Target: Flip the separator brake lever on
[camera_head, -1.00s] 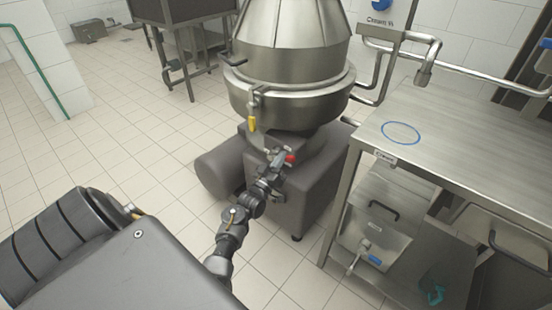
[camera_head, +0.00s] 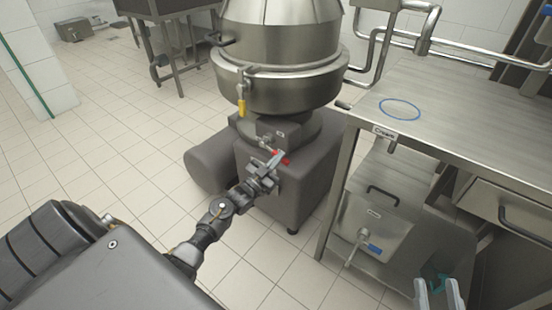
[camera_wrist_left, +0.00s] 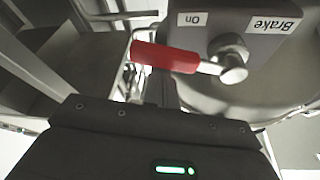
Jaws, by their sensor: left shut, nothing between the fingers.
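The brake lever has a red handle (camera_wrist_left: 165,56) on a shiny metal pivot (camera_wrist_left: 232,62), near the "On" label (camera_wrist_left: 193,18) and "Brake" label (camera_wrist_left: 274,24) of the separator. In the wrist view the handle points left from the pivot. In the head view the lever's red part (camera_head: 284,160) shows on the separator base (camera_head: 290,185). My left gripper (camera_head: 270,162) is shut and empty, close beside the lever; I cannot tell whether it touches. My right gripper (camera_head: 438,288) is at the bottom right, its two pale fingers apart, far from the lever.
The separator's steel bowl (camera_head: 280,85) stands above the base, with a yellow-handled clamp (camera_head: 241,106). A steel table (camera_head: 450,115) stands to the right, with a metal box (camera_head: 370,222) under it. Tiled floor (camera_head: 110,150) is free to the left.

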